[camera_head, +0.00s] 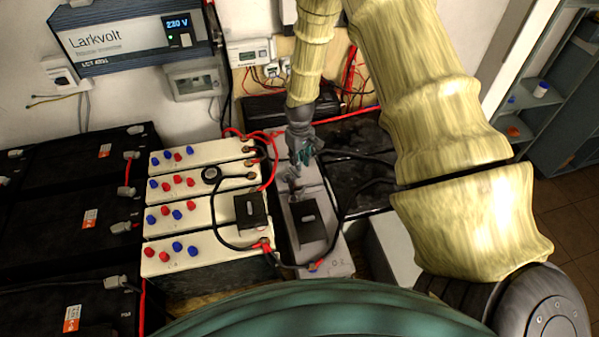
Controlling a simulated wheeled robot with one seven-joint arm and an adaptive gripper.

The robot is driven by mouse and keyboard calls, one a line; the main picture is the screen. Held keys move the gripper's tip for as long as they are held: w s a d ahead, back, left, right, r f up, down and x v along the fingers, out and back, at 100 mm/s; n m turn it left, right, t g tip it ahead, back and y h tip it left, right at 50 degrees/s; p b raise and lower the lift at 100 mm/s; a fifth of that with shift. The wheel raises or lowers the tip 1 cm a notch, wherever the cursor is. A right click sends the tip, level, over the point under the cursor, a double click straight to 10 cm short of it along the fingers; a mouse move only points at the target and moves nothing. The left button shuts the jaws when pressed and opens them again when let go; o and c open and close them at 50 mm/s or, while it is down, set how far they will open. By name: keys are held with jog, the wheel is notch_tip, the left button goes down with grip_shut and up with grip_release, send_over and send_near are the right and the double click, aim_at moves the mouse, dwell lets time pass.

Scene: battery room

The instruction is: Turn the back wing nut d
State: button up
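My gripper (294,183) reaches down over the grey-topped battery (335,263) right of the white-topped batteries. Its fingers are small and dark here. I cannot tell how far apart they are or whether they touch anything. I cannot pick out the back wing nut; the gripper may cover it. A red and orange fitting (315,266) sits at the near end of the grey battery, with a black cable beside it. A dark block (308,221) lies on top of the same battery, just nearer than the gripper.
White-topped batteries (198,242) with red and blue caps stand to the left. A black cable (217,229) and red cables (270,165) loop near the gripper. Black batteries (40,235) fill the far left. The Larkvolt unit (130,38) hangs behind. A shelf (545,115) stands at right.

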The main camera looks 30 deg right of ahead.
aim_at(300, 175)
jog(key=shift+f+p, duration=1.15)
jog(key=shift+f, duration=2.65)
grip_shut()
